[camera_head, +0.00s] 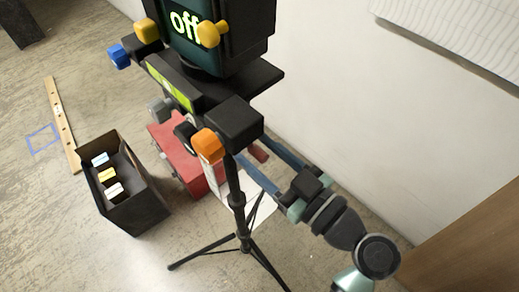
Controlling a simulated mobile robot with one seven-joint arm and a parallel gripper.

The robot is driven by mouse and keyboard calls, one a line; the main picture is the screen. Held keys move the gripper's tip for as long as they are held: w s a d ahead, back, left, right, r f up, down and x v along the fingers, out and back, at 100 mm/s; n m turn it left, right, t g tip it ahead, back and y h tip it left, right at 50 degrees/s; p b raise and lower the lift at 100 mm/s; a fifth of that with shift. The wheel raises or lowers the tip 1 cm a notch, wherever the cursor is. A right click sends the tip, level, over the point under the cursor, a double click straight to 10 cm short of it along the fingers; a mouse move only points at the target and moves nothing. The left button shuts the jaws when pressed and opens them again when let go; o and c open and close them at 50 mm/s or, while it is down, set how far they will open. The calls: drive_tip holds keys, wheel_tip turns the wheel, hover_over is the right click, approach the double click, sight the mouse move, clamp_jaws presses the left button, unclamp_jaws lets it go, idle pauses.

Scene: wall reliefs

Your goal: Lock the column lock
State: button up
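A black tripod (243,222) carries a dark head unit. No label marks the column lock. A small red piece (259,153) shows beside the upper column, and an orange knob (207,146) sits on a black block (235,123) just above it. I cannot tell which is the lock. My gripper (254,151) reaches in from the lower right, its two blue fingers spread apart on either side of the red piece. The fingertips are partly hidden near the column and the block, and I cannot tell whether they touch anything.
Yellow (209,34), blue (119,56) and grey knobs stick out. A red box (179,158) and a black bin (135,198) with several small items stand left. A white wall and brown panel (475,245) lie right. Floor at lower left is clear.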

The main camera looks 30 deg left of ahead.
drive_tip(key=shift+c, duration=0.2)
clamp_jaws()
drive_tip(key=m, duration=0.1)
drive_tip(key=s+m+p, duration=0.1)
drive_tip(key=m, duration=0.1)
drive_tip(key=shift+s+a+f, duration=0.1)
drive_tip(key=shift+s+a, duration=0.1)
drive_tip(key=shift+a, duration=0.05)
drive_tip(key=shift+o, duration=0.2)
unclamp_jaws()
